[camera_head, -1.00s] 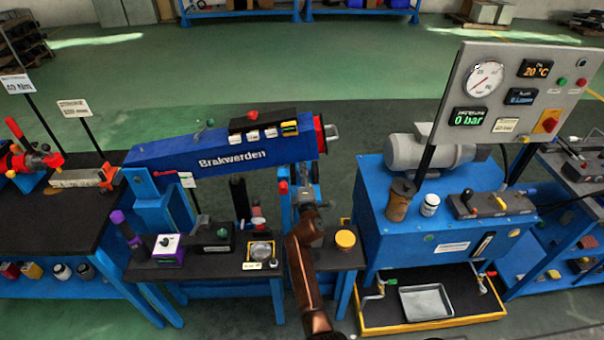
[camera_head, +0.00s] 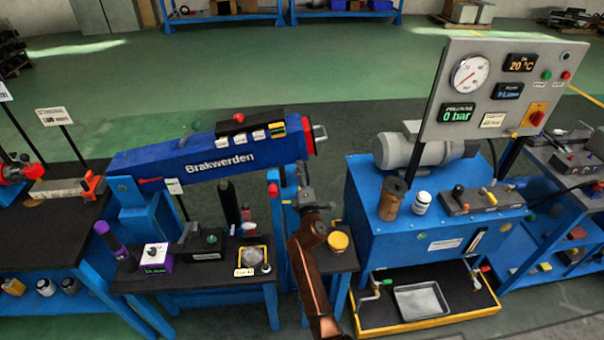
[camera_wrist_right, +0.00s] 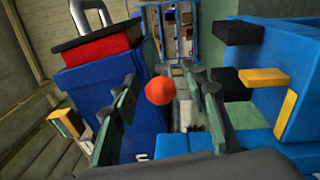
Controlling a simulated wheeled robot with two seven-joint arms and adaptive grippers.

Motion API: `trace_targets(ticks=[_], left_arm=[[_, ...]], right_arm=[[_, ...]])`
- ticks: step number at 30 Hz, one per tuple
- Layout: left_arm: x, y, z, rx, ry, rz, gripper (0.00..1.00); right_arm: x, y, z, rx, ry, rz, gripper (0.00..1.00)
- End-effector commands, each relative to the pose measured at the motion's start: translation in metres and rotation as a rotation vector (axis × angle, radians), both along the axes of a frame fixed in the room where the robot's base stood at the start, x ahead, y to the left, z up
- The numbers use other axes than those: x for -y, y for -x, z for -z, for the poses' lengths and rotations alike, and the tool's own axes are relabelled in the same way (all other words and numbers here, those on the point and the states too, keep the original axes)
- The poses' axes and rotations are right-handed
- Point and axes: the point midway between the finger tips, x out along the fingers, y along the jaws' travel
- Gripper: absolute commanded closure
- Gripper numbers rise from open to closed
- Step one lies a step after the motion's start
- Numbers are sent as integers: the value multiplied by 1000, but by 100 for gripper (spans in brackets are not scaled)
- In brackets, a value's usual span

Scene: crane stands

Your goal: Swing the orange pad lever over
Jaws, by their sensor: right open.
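An orange-red round knob (camera_wrist_right: 160,91) shows in the right wrist view, between the two fingers of my right gripper (camera_wrist_right: 165,105) and apart from both. The fingers are open, with no grip on the knob. In the head view my right gripper (camera_head: 308,198) is small, beside the blue post at the end of the crane boom. A red knob (camera_head: 272,190) shows just left of it there; I cannot tell for sure that it is the same one. The lever's arm below the knob is mostly hidden. My left gripper is not in view.
The blue boom (camera_head: 215,160) marked "Brakwerden" is close to the right gripper. A dark bench (camera_head: 210,275) with small items stands below it. A blue power unit (camera_head: 430,235) with a gauge panel (camera_head: 500,90) stands to the right.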

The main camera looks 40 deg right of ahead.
Motion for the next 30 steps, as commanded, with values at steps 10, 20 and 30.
trace_targets(ticks=[10,20,30], left_arm=[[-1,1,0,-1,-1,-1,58],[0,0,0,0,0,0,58],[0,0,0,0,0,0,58]], right_arm=[[-8,15,3,-1,2,0,59],[-45,72,9,-1,-1,0,59],[-63,100,11,0,-1,1,59]])
